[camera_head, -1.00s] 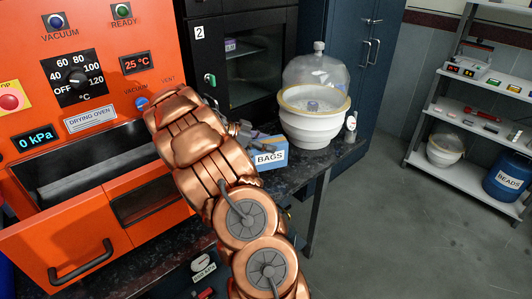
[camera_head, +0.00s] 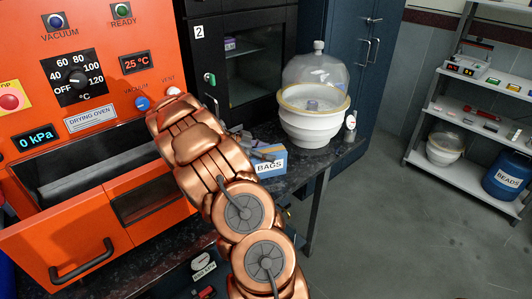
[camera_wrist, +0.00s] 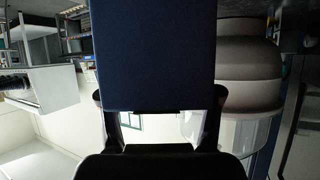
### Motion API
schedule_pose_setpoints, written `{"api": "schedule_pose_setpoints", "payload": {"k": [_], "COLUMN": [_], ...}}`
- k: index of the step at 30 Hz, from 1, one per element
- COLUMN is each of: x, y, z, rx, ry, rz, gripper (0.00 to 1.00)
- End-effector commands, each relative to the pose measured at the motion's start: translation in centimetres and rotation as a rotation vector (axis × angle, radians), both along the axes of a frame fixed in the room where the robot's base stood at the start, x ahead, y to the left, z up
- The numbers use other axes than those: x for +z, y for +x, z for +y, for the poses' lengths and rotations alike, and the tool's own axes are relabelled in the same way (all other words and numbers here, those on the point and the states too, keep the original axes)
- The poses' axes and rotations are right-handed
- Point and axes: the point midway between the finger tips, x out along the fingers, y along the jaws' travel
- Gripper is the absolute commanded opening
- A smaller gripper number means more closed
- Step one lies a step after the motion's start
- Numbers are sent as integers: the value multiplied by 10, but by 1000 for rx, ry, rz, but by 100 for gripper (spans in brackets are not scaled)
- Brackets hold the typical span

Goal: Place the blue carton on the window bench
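The blue carton (camera_head: 272,160), with a white label reading BAGS, is at the black bench (camera_head: 318,165) right of the orange oven, just left of the glass-domed white vessel. My gripper (camera_head: 258,148) is at the carton, partly hidden by my copper arm. In the wrist view the carton (camera_wrist: 153,55) fills the upper middle as a dark blue face, with the fingers (camera_wrist: 160,115) against its two sides. I cannot tell whether its underside touches the bench top.
The domed vessel (camera_head: 313,120) stands close to the carton's right, with a small white bottle (camera_head: 350,127) beyond it. A black cabinet (camera_head: 250,60) is behind. The orange drying oven (camera_head: 80,205) is at left. A shelf rack (camera_head: 470,115) stands far right across open floor.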

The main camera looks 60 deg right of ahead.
Motion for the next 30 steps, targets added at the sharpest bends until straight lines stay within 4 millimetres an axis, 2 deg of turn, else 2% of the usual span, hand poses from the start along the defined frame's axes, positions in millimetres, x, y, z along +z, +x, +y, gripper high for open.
{"api": "schedule_pose_setpoints", "payload": {"k": [1,5,19,22,30], "x": [0,0,5,9,34], "y": [0,0,0,10,41], "z": [0,0,0,11,47], "rx": [0,0,0,0,3], "ry": [0,0,1,-2,-1], "rz": [0,0,1,0,-3], "gripper": [72,85,85,85,85]}}
